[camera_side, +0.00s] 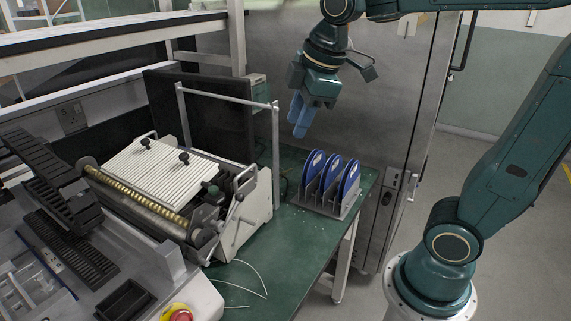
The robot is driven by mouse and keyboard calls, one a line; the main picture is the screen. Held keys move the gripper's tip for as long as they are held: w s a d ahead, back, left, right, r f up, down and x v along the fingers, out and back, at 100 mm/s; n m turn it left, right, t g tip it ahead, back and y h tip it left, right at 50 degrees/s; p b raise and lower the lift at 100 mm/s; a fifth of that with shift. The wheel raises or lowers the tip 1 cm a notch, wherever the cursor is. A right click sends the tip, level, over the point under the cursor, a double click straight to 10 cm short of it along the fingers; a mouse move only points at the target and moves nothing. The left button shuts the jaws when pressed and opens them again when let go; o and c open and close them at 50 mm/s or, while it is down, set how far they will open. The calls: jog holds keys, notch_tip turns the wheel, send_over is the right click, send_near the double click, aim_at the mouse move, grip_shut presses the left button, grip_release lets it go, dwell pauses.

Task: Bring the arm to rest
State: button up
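My gripper (300,117) hangs from my green arm in the upper middle of the side view, with blue fingers pointing down. It is above the back of the green table, up and to the left of a rack of blue discs. The fingers show close together from this angle, and I cannot tell whether there is a gap between them. No object shows in them. Three blue discs (348,181) stand upright in a grey rack (322,208) on the table's right end. The gripper is apart from the discs.
A machine with a ribbed white plate (150,168) and an upright metal frame (275,150) stands left of the rack. A steel cabinet (390,110) stands behind. Thin white wires (250,280) lie on the green table (290,245). A red button (180,314) is at the front.

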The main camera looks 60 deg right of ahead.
jog(key=s+a+f+m+t, duration=0.1)
jog(key=s+f+m, duration=0.3)
jog(key=s+m, duration=0.5)
jog(key=shift+s+t, duration=0.3)
jog(key=shift+s, duration=1.25)
